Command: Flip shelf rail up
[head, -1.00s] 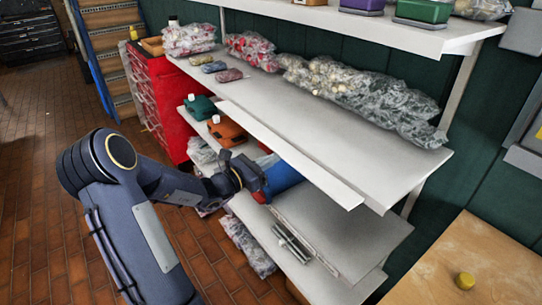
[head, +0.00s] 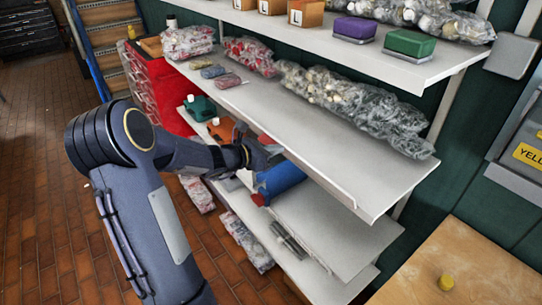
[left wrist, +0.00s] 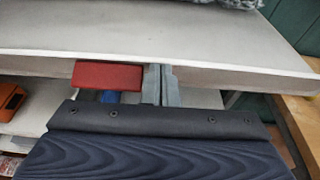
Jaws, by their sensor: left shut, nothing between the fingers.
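The shelf rail (head: 325,186) is a long, pale strip along the front edge of the middle white shelf (head: 330,150). It now looks turned up against that edge, with only a narrow face showing. In the left wrist view the rail (left wrist: 230,76) runs across the picture as a pale band. My left gripper (head: 268,160) is just below and in front of the rail. Its grey fingers (left wrist: 162,85) are shut and empty, with their tips close to the rail; contact cannot be told. My right gripper is not in view.
Bagged goods (head: 350,105) lie at the back of the middle shelf, whose front is clear. A wooden table (head: 440,265) stands at the lower right.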

